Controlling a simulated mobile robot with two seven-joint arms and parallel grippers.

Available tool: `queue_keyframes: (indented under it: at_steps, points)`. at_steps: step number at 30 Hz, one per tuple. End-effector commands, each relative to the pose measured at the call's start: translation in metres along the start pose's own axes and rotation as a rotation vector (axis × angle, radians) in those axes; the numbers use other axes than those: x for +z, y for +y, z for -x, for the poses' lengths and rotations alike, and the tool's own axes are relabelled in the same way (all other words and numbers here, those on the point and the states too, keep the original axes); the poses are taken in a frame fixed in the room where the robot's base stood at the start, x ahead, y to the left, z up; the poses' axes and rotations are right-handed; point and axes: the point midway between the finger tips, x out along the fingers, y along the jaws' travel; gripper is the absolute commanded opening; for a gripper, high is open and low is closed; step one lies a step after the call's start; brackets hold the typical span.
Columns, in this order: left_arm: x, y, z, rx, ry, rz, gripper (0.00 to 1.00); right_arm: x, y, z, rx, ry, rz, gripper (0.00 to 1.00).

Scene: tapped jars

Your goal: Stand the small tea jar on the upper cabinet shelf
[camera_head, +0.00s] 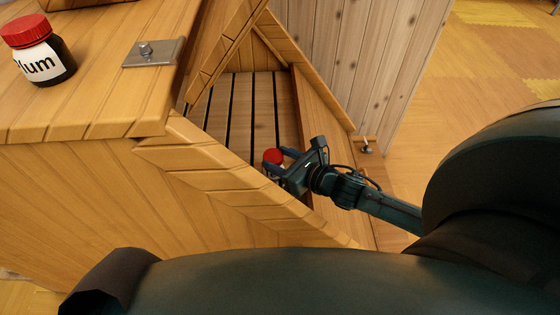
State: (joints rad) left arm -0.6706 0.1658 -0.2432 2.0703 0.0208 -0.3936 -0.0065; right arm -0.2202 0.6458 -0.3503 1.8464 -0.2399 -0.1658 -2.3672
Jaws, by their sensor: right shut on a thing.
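A small jar with a red lid (272,156) is in the grip of my right gripper (281,164), inside the opening of the wooden cabinet (190,146). The gripper is shut on the jar from the right, and its fingers and the cabinet's front edge hide most of the jar body. A slatted shelf (242,108) lies inside the cabinet behind the jar. I cannot tell whether the jar touches the slats. My left gripper is not in view.
A larger jar with a red lid and a label ending in "lum" (44,65) stands on the wooden top at upper left. A metal latch plate (153,53) is beside it. Wooden panels closely border the opening around my right gripper.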

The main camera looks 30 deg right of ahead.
Motion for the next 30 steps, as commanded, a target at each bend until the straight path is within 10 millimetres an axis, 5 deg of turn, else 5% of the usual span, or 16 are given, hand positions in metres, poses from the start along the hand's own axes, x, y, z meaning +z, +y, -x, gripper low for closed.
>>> queue_keyframes:
  at_steps: [14,15,22,30]
  points:
    - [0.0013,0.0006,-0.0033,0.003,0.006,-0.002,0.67,-0.012,0.0001,-0.0042,0.001,-0.003,0.001,0.15]
    - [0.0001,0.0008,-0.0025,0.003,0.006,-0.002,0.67,-0.0115,0.0001,-0.0036,0.0,-0.001,0.001,0.48]
    - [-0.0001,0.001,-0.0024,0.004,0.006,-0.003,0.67,-0.0114,0.0001,-0.0035,0.0,-0.001,0.0,0.67]
    - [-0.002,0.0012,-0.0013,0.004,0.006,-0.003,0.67,-0.0088,0.0001,-0.0028,0.001,-0.001,0.0,0.67]
